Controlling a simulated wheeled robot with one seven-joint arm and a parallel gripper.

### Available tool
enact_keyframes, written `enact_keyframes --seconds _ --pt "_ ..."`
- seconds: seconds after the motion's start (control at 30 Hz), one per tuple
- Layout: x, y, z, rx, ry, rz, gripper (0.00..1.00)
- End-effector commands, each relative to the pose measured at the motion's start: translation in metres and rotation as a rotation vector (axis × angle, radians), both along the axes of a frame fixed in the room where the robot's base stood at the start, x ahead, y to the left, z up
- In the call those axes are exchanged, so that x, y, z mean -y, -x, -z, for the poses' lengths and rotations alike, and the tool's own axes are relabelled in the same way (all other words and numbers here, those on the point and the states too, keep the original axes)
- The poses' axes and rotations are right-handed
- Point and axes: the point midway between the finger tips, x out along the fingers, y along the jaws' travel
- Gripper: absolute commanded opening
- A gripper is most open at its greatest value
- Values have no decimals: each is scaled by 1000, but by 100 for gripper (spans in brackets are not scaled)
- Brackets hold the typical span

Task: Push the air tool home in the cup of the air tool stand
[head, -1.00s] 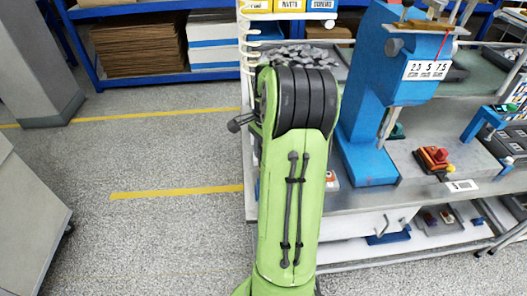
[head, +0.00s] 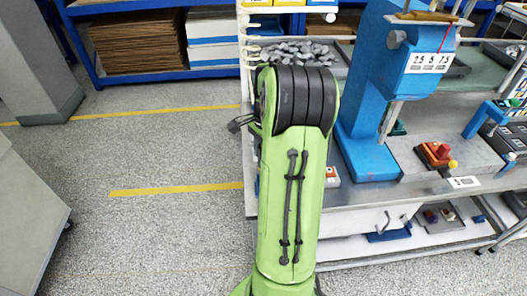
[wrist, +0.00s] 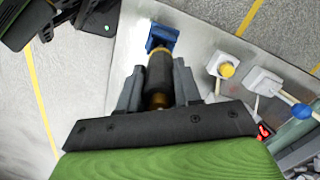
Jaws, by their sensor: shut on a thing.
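The air tool (wrist: 160,75) is a dark cylinder with brass-coloured parts at both ends. In the wrist view it lies between the two grey fingers of my gripper (wrist: 158,71), which is shut on it. A blue block (wrist: 162,36), which looks like the air tool stand, is at the tool's far end, near the bench edge. The brass end meets or overlaps the blue block in the picture. The cup is hidden, so I cannot tell how deep the tool sits. In the head view my green arm hides the gripper, tool and stand.
In the wrist view a white box with a yellow button (wrist: 227,70) and another white box (wrist: 263,81) stand to the right. The floor at left is clear.

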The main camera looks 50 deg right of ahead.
Motion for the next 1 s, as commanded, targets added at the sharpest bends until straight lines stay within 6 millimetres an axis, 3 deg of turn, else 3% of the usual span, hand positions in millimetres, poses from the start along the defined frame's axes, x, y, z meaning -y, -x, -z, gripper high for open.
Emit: enact_keyframes --seconds 1.0 --pt "0 0 26 1 1 0 3"
